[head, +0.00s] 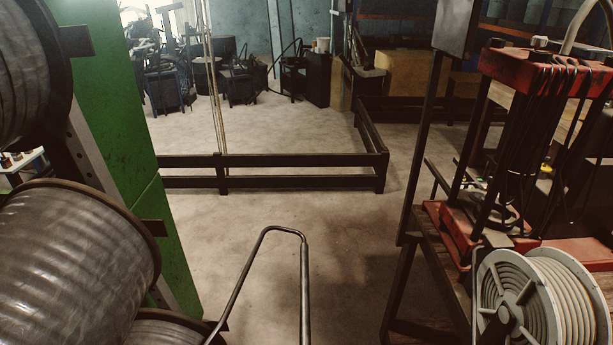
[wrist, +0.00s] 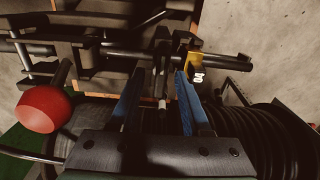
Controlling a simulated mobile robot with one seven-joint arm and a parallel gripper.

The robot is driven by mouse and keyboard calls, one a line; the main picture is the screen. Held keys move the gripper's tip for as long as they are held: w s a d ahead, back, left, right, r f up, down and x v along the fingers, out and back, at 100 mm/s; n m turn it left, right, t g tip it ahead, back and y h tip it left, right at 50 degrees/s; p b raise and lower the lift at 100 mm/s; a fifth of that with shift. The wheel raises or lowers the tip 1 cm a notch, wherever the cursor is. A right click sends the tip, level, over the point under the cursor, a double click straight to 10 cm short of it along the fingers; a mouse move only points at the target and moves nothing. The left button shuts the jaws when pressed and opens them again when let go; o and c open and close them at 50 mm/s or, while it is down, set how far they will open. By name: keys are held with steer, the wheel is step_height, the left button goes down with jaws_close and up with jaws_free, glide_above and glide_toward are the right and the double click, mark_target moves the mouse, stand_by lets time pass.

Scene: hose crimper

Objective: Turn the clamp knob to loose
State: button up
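My gripper (wrist: 158,92) is in the wrist view, its two blue-padded fingers spread apart. A dark upright part with a small pale tip (wrist: 162,105) shows between the fingers; I cannot tell whether they touch it. A dark machine with horizontal bars (wrist: 100,48) lies beyond the fingertips. A red ball knob (wrist: 43,109) on a dark lever is left of my gripper, apart from it. A yellow piece with white marks (wrist: 193,67) sits by the right fingertip. I cannot tell which part is the clamp knob. The head view does not show my gripper.
Black coiled hose (wrist: 270,135) lies right of my gripper. In the head view, large hose reels (head: 75,265) stand at left by a green panel (head: 135,110). A red rack (head: 545,75) and pale hose reel (head: 545,295) are at right. Open floor (head: 260,215) lies between, before a low rail (head: 275,160).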

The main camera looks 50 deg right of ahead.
step_height(320, 180, up, 13)
steer(key=shift+b, duration=0.3)
stand_by(0.5)
stand_by(0.5)
